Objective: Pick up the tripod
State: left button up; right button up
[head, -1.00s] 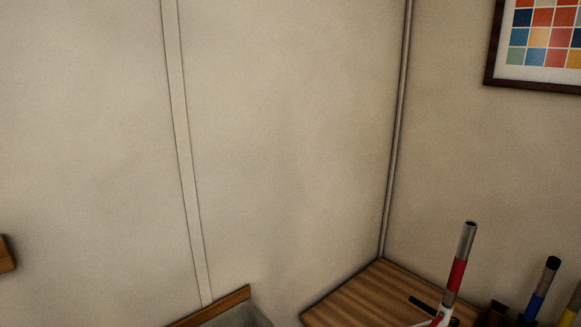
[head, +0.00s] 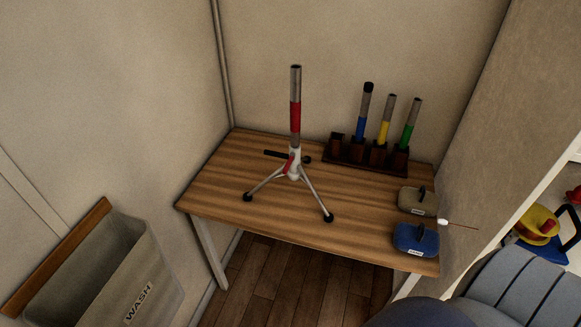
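The tripod (head: 295,118) stands upright on a wooden table (head: 225,185) in the head view. It has a grey tube with a red band, a white hub and spread legs with dark feet. Two feet show near the table's front edge; the rest of the leg spread is partly hidden behind the hub. Neither of my grippers is in view. Nothing touches the tripod from my side.
A dark rack (head: 345,155) behind holds blue, yellow and green tubes. A grey case (head: 412,205) and a blue case (head: 408,240) lie at the table's right end. A WASH bin (head: 115,265) hangs at the left. Walls enclose the table's back.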

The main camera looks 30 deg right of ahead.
aim_at(295, 172)
jog(key=i+l+z, duration=0.65)
jog(key=i+z, duration=0.25)
jog(key=i, duration=0.05)
